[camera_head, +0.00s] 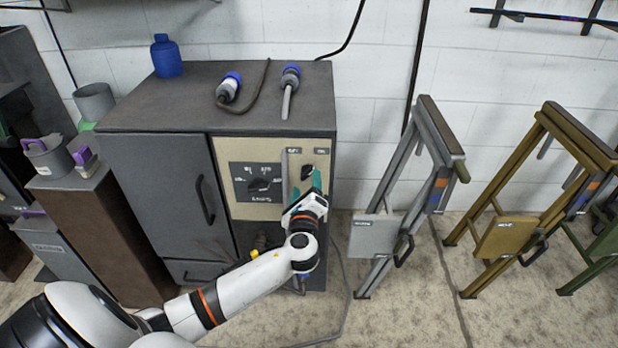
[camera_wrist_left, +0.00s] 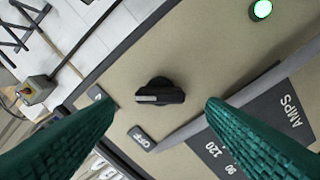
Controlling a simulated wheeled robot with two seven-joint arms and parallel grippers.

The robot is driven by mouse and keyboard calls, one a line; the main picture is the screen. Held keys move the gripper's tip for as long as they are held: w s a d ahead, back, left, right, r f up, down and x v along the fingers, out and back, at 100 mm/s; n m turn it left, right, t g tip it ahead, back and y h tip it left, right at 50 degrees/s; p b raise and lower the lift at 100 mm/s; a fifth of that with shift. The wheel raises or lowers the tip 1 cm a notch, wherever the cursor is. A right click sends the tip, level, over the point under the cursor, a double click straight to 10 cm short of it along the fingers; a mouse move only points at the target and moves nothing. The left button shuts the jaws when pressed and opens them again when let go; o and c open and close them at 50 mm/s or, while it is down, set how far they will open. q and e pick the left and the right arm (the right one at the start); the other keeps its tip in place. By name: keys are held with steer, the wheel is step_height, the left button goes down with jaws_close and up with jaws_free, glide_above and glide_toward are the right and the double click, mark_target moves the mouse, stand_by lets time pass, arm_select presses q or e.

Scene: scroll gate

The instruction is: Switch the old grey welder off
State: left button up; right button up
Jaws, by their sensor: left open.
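The old grey welder (camera_head: 152,185) is a grey cabinet with a beige control panel on its front. Its black switch knob (camera_head: 308,171) is at the panel's upper right. In the left wrist view the knob (camera_wrist_left: 165,92) is centred, its pale marker at the left end, pointing toward a small dark label (camera_wrist_left: 96,92). Another dark label (camera_wrist_left: 142,138) sits below the knob; its text is hard to read. A green lamp (camera_wrist_left: 262,9) is lit. My left gripper (camera_head: 306,186) has green fingers, open on either side of the knob and apart from it. My right gripper is not in view.
An amps dial (camera_head: 260,184) is left of the knob. Two blue-ended torches (camera_head: 290,78) and a blue bottle (camera_head: 166,57) stand or lie on top. A grey folding stand (camera_head: 375,236) is close on the right; a brown one (camera_head: 500,237) is beyond it.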

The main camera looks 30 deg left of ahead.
mark_target(307, 176)
arm_select(q)
steer(key=shift+x, duration=2.15)
steer(key=shift+c, duration=0.4)
steer(key=c, duration=0.9)
